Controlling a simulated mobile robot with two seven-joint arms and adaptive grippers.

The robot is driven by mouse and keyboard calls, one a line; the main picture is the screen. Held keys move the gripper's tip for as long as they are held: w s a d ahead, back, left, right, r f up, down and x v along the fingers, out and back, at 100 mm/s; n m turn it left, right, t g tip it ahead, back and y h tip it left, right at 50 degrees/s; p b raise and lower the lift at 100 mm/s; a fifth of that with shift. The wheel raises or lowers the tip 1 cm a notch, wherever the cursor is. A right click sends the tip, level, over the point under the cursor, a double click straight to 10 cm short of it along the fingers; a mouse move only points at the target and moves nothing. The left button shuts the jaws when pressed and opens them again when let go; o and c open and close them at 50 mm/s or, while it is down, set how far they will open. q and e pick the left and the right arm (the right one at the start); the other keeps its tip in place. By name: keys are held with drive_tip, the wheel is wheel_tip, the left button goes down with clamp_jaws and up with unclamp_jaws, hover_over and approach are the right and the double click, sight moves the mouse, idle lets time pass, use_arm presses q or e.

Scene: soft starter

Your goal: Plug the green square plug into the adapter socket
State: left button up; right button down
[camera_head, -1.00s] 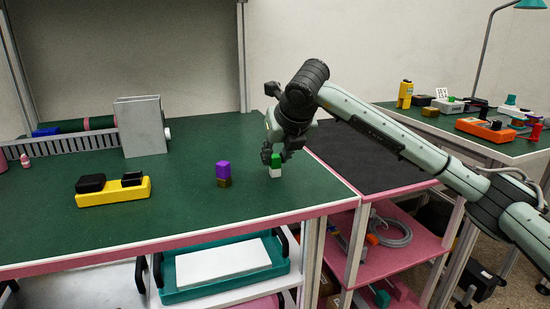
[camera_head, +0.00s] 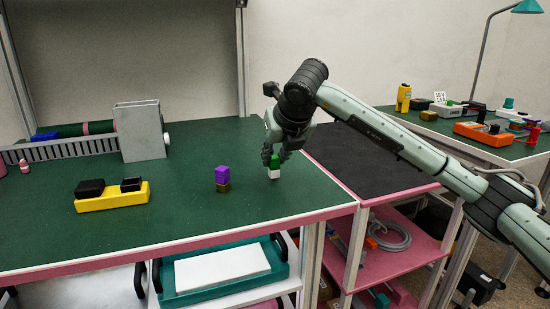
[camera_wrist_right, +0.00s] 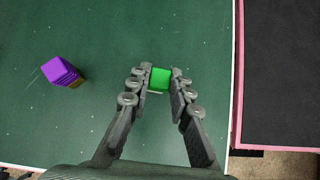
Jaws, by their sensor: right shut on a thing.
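The green square plug (camera_head: 275,161) has a white lower part (camera_head: 274,174) and is upright at the right side of the green tabletop. In the right wrist view the plug (camera_wrist_right: 160,79) sits between the two fingertips. My right gripper (camera_head: 276,157) is shut on it from above. I cannot tell whether the plug touches the table. The yellow block (camera_head: 112,200) at the left of the table carries a closed black part (camera_head: 90,188) and a black open-topped socket (camera_head: 131,184); it seems to be the adapter. My left gripper is not in view.
A purple block on a brown base (camera_head: 222,174) stands between the plug and the yellow block, also in the right wrist view (camera_wrist_right: 60,70). A grey box (camera_head: 140,132) stands at the back. The green tabletop (camera_head: 185,225) is clear in front.

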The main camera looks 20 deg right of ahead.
sight(275, 158)
drive_tip(key=shift+r+p, duration=0.5)
drive_tip(key=shift+r, duration=0.95)
drive_tip(key=shift+r, duration=0.15)
drive_tip(key=shift+r+p, duration=0.65)
drive_tip(key=shift+r, duration=0.55)
drive_tip(key=shift+r+p, duration=0.35)
drive_tip(key=shift+r, duration=0.85)
drive_tip(key=shift+a, duration=0.15)
drive_tip(key=a, duration=3)
drive_tip(key=shift+w+a+b, duration=0.15)
drive_tip(key=shift+w+b, duration=0.05)
drive_tip(key=shift+b, duration=0.25)
